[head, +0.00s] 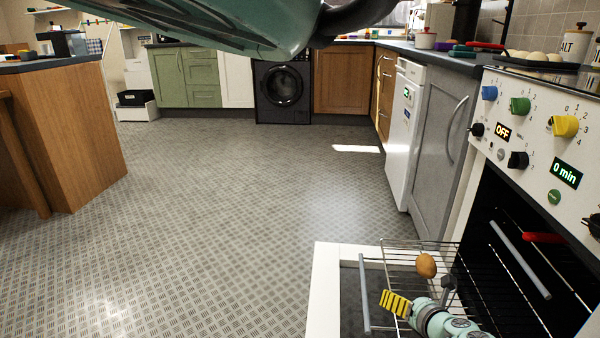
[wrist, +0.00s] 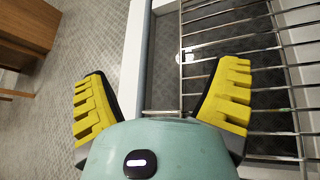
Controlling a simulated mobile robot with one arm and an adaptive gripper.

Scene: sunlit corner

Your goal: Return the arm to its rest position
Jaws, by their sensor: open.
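My gripper (wrist: 163,105) is open and empty in the wrist view, its yellow ridged fingers spread apart. They are above the lowered oven door and the edge of the wire rack (wrist: 238,62). In the head view my gripper (head: 398,303) is at the lower right, over the open oven door (head: 327,290). A brown, potato-like item (head: 426,266) rests on the pulled-out wire rack (head: 398,251), just beyond my gripper and apart from it. Part of my arm crosses the top of the head view.
The oven's control panel (head: 540,140) has coloured knobs and reads OFF and 0 min. A white dishwasher (head: 404,130) and a grey cabinet (head: 440,150) stand beyond it. A wooden island (head: 70,130) is at left. The metal-patterned floor (head: 220,220) between is clear.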

